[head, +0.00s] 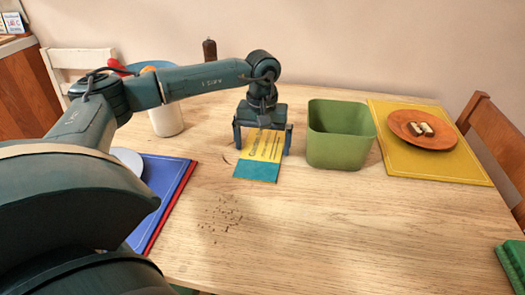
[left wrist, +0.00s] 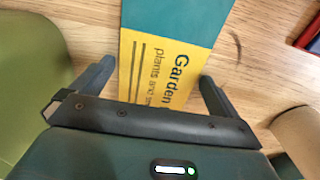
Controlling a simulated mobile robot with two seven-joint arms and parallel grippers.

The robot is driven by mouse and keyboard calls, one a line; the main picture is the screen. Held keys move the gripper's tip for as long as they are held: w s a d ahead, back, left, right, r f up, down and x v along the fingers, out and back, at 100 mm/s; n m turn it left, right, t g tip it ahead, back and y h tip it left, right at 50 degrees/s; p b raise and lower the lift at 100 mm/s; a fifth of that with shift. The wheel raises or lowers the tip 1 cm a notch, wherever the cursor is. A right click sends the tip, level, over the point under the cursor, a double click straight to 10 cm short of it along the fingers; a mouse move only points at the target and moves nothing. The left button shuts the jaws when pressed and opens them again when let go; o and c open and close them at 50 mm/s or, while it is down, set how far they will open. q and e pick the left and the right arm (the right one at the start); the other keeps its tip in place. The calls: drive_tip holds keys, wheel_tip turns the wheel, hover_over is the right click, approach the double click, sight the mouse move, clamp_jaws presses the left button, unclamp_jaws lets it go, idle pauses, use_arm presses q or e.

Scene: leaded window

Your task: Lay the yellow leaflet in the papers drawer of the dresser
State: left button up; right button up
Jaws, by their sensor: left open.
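The yellow leaflet (head: 262,151) lies on the wooden table, with a teal band at its near end. In the left wrist view the leaflet (left wrist: 160,62) shows printed words including "Garden" and "plants". My left gripper (head: 262,145) is directly over the leaflet, open, with one finger on each side of it. In the left wrist view its fingers (left wrist: 155,85) stand apart from the leaflet's edges, and the gripper body hides the far part of the leaflet. My right gripper is not in view. The papers drawer cannot be made out.
A green bin (head: 340,140) stands close right of the gripper. A yellow mat (head: 455,168) with an orange plate (head: 422,130) lies farther right. A white container (head: 166,118) and blue mat (head: 160,185) are left. Crumbs (head: 222,213) lie in front. Chairs (head: 495,135) flank the table.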

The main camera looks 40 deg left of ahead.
sight(262, 150)
use_arm(q)
drive_tip(key=shift+c, duration=0.4)
drive_tip(key=c, duration=0.7)
drive_tip(key=shift+r, duration=0.15)
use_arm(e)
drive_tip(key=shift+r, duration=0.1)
use_arm(q)
wheel_tip(262, 150, up, 10)
drive_tip(key=shift+f+p, duration=0.1)
drive_tip(key=shift+p, duration=0.75)
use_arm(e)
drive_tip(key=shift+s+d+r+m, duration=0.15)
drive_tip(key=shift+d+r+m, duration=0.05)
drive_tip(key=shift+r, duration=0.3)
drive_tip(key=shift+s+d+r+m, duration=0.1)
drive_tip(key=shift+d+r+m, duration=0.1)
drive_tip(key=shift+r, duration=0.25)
